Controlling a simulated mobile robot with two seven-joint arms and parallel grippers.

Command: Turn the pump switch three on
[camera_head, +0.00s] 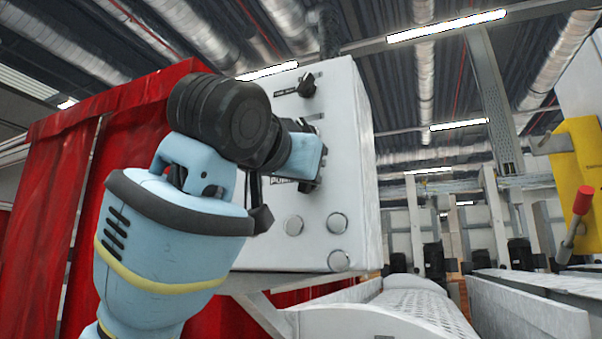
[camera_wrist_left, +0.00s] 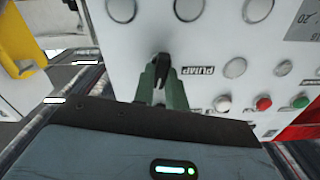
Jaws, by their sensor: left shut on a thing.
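The white control panel (camera_head: 345,150) stands in front of me with black rotary switches. One black switch (camera_head: 306,84) is near its top and is free of my gripper. In the left wrist view, my left gripper (camera_wrist_left: 161,82) is shut on a black switch knob (camera_wrist_left: 161,60) beside a label reading PUMP (camera_wrist_left: 198,70). In the head view, my left gripper (camera_head: 313,160) is against the panel face, and the arm hides much of the switch column. The switch's number is not readable. My right gripper is out of view.
Round buttons (camera_head: 337,223) sit low on the panel. The left wrist view also shows a red button (camera_wrist_left: 263,103) and a green button (camera_wrist_left: 300,101). A red curtain (camera_head: 60,190) hangs at left. A yellow plate (camera_head: 578,165) with a red-knobbed lever (camera_head: 582,200) is at right.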

